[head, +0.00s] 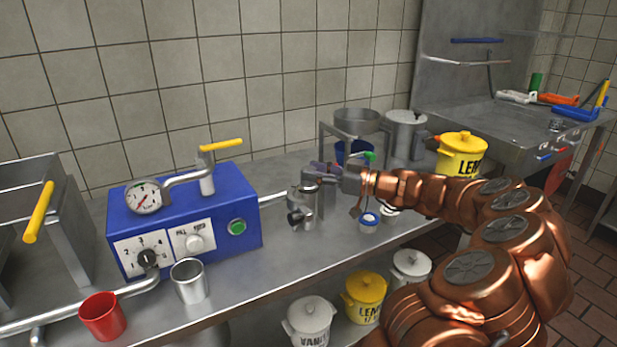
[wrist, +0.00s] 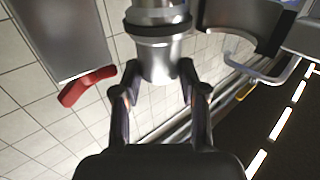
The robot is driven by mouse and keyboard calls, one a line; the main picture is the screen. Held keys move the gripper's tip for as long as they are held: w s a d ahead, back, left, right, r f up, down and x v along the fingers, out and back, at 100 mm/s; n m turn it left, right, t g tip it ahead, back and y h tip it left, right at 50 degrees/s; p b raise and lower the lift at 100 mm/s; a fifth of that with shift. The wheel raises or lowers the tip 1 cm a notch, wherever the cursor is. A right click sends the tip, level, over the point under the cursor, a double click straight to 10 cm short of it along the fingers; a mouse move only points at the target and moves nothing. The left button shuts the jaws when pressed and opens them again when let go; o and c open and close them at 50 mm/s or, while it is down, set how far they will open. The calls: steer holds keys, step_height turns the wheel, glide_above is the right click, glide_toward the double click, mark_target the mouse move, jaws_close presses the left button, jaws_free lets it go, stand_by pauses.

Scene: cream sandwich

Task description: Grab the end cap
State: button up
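In the wrist view a silver metal cylinder with a dark ring (wrist: 160,45) lies between the fingers of my gripper (wrist: 160,75). Its near end looks like the end cap, but I cannot tell where a cap would part from the body. One fingertip is on each side of this end, very close to it or touching; I cannot tell if they grip it. In the head view my gripper (head: 318,180) is at a small metal machine (head: 302,205) on the counter. The gripper and arm hide part of that machine, and its cap cannot be made out there.
A blue box with gauge and dials (head: 185,220) stands left on the steel counter (head: 285,265). A metal cup (head: 190,282) and a red cup (head: 102,317) are in front. A small white-and-blue jar (head: 369,222) is close to my gripper. A yellow pot (head: 461,155) stands behind my arm.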

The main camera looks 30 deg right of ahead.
steer(key=c, duration=0.6)
steer(key=shift+r, duration=0.1)
